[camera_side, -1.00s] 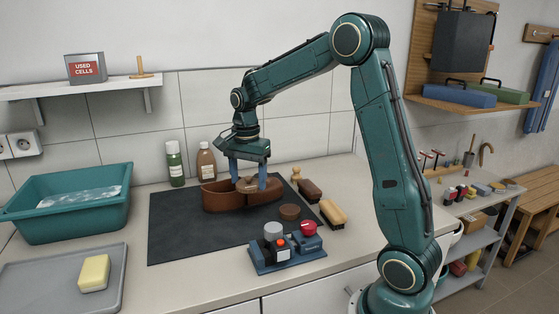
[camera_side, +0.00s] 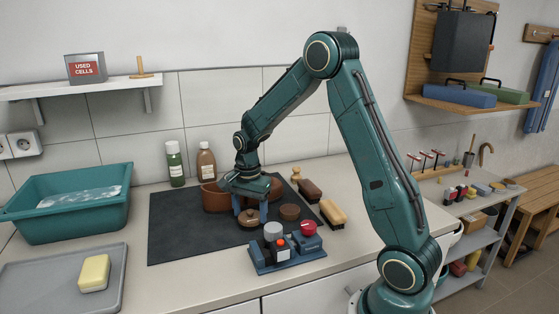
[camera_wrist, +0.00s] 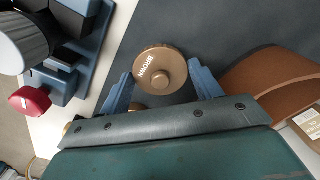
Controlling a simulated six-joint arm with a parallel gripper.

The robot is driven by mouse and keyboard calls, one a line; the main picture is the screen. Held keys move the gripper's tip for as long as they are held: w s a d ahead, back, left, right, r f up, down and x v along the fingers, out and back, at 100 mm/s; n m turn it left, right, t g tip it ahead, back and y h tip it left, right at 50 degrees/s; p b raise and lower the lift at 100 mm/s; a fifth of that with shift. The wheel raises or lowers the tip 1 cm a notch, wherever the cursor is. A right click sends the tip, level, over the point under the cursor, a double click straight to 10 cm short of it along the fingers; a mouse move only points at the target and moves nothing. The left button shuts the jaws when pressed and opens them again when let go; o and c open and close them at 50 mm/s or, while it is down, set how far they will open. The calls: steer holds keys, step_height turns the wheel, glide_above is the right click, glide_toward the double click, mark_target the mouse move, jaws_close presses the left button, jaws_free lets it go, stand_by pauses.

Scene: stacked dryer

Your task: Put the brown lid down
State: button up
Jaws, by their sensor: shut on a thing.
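The brown lid (camera_side: 248,219) is a round disc with a small knob, and it reads BROWN in the wrist view (camera_wrist: 152,62). My gripper (camera_side: 250,214) points down and is shut on the lid, with one blue finger on each side; the fingers also show in the wrist view (camera_wrist: 163,80). I cannot tell whether the lid touches the mat. My gripper hides part of the container.
A blue stand (camera_side: 285,258) with grey and red knobs is close in front. Brushes (camera_side: 332,212) lie to the right, bottles (camera_side: 206,162) stand behind. The mat's left part is clear.

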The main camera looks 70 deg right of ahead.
mark_target(250, 211)
steer(key=shift+f, duration=1.25)
steer(key=shift+f, duration=0.15)
steer(key=o, duration=1)
steer(key=shift+c, duration=0.2)
step_height(250, 211, up, 12)
steer(key=shift+f, duration=0.1)
steer(key=shift+r, duration=0.25)
